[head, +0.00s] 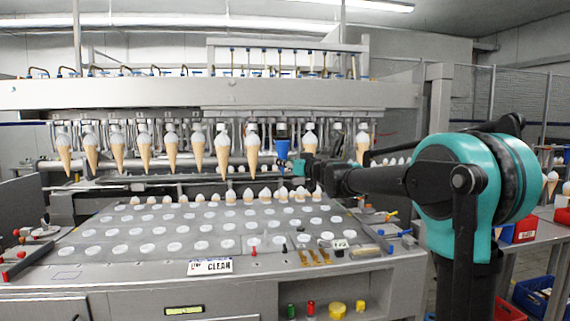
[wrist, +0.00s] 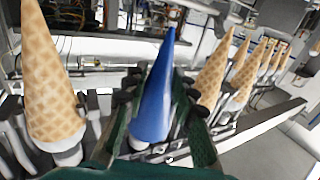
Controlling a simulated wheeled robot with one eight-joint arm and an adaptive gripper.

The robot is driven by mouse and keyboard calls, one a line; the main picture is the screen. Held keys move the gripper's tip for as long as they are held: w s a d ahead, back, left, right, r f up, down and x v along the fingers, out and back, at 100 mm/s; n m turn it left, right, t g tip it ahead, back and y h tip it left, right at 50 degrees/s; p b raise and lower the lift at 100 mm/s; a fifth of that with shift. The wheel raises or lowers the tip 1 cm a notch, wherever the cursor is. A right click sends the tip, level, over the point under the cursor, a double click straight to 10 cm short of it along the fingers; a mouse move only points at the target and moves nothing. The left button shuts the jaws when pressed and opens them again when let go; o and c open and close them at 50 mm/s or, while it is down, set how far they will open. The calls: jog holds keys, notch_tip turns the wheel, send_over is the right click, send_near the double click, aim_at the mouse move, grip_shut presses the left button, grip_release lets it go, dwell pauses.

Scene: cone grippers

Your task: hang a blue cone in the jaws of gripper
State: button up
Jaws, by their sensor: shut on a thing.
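The blue cone (head: 283,150) is in the row of hanging cones in the head view, wide end up and tip down. It also shows in the wrist view (wrist: 157,90), where the picture is turned over and its tip points up. My gripper (head: 297,167) reaches in from the right and is shut on the blue cone. Its dark finger pads (wrist: 157,100) lie on both sides of the cone. The cone's wide end is close to the rack's jaws (wrist: 140,146); whether they grip it I cannot tell.
Tan waffle cones (head: 171,150) hang on both sides of the blue one, with close neighbours (wrist: 50,85) in the wrist view. Below is a metal tray (head: 180,225) with several round white holes and a row of white-topped items (head: 230,197) at its back edge.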

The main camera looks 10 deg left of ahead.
jog(key=shift+w+a, duration=0.15)
jog(key=shift+w, duration=0.35)
jog(key=shift+w+a, duration=0.15)
jog(key=shift+w, duration=0.35)
jog(key=shift+f, duration=0.6)
dwell(1.3)
jog(key=o, duration=1)
jog(key=shift+o, duration=0.6)
jog(key=shift+o, duration=1.1)
jog(key=shift+s, duration=0.1)
jog(key=s+d, duration=0.2)
jog(key=s, duration=0.6)
jog(key=shift+s+d, duration=0.25)
jog(key=shift+d, duration=0.05)
